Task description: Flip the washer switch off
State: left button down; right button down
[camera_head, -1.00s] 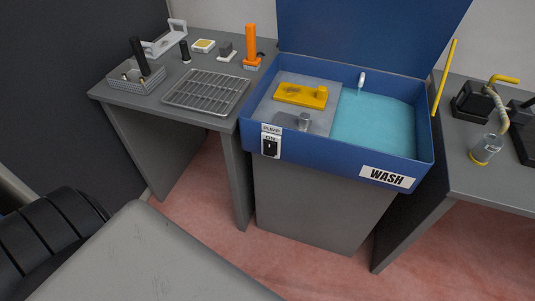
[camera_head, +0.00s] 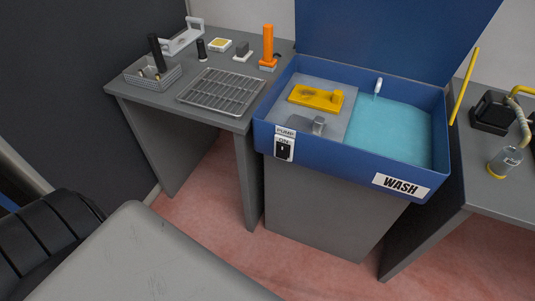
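The washer (camera_head: 345,165) is a blue open-topped basin on a grey cabinet, with its lid raised and a white WASH label on its front. The washer switch (camera_head: 284,150) is a small black rocker on a white plate at the left of the basin's front. PUMP is written above it and ON shows at the plate's top; the rocker's exact tilt is too small to tell. Neither of my grippers is in view.
A grey table (camera_head: 150,97) at left holds a wire rack (camera_head: 221,92), a mesh basket (camera_head: 152,76) and an orange tool (camera_head: 268,45). Another grey table (camera_head: 490,190) stands at right. A grey padded surface (camera_head: 150,255) fills the lower left. Reddish floor lies between.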

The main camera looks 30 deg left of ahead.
aim_at(282, 152)
jog(key=i+u, duration=0.1)
jog(key=u, duration=0.4)
jog(key=i+j+u, duration=0.1)
jog(key=u, duration=0.35)
jog(key=i+u, duration=0.15)
jog(key=u, duration=0.35)
